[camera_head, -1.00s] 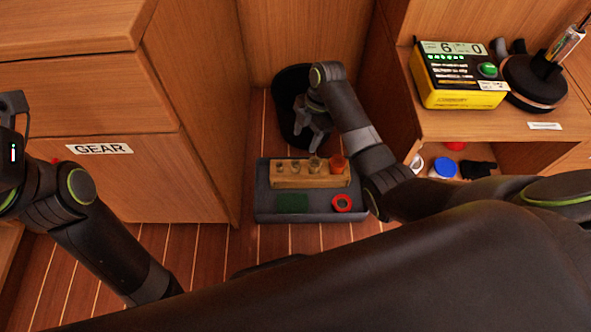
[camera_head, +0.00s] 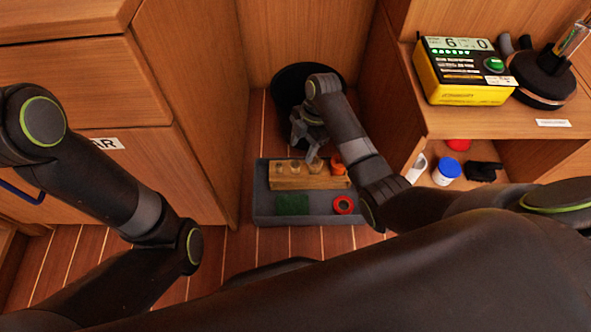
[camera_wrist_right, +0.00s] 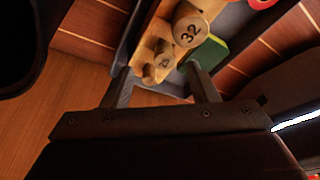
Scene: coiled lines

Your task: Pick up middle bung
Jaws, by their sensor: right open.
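A light wooden block (camera_head: 290,183) holds a row of bungs inside a grey tray (camera_head: 262,208) on the floor. In the right wrist view a large bung marked 32 (camera_wrist_right: 189,27), a middle bung that seems marked 25 (camera_wrist_right: 164,56) and a smaller bung (camera_wrist_right: 149,75) stand in the block. An orange bung (camera_head: 338,167) is at the right end in the head view. My right gripper (camera_head: 306,150) is open and empty over the block's far side. In the wrist view its fingertips (camera_wrist_right: 158,70) lie either side of the smaller and middle bungs; contact is unclear. My left gripper is out of view.
The tray also holds a green pad (camera_head: 292,205) and a red ring (camera_head: 343,205). A black round object (camera_head: 288,82) stands behind my right gripper. Wooden cabinets close in both sides. A yellow-black device (camera_head: 462,72) sits on the right shelf.

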